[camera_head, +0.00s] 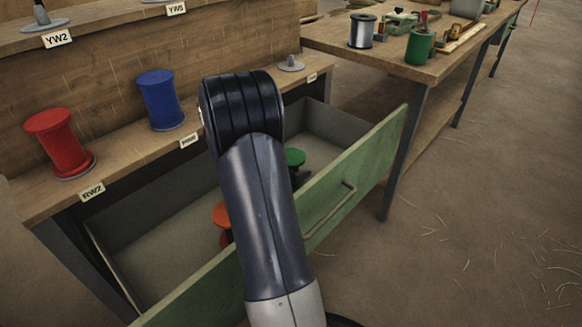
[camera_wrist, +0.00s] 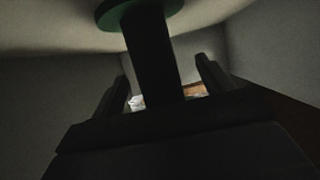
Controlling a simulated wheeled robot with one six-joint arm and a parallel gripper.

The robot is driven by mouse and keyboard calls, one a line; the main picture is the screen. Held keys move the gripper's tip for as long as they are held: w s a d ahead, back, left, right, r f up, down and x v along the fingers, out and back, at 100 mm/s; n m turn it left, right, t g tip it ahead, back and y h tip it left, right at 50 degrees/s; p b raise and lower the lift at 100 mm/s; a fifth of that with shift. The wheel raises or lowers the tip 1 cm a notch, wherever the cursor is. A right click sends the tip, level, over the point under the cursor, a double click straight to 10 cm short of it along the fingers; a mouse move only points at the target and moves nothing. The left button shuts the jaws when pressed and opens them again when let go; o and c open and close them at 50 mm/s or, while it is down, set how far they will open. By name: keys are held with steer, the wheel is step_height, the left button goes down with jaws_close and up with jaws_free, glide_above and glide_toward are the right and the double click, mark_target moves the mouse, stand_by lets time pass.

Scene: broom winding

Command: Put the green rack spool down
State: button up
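The green rack spool (camera_head: 294,158) is inside the open drawer in the head view, partly hidden behind my arm. In the wrist view its green flange (camera_wrist: 140,13) is against a pale drawer surface, and its dark core (camera_wrist: 155,60) runs down between my fingers. My gripper (camera_wrist: 163,85) is open, with a finger on each side of the core and a visible gap on both sides. I cannot tell whether the spool's far end touches anything.
An orange-red spool (camera_head: 222,215) is in the drawer, partly behind my arm. The green drawer front (camera_head: 365,165) is pulled out. Red (camera_head: 58,140) and blue (camera_head: 160,98) spools stand on the shelf.

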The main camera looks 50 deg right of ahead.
steer(key=shift+o, duration=0.9)
steer(key=shift+r, duration=0.2)
steer(key=p+v, duration=0.4)
steer(key=v, duration=0.8)
steer(key=shift+d+f, duration=0.1)
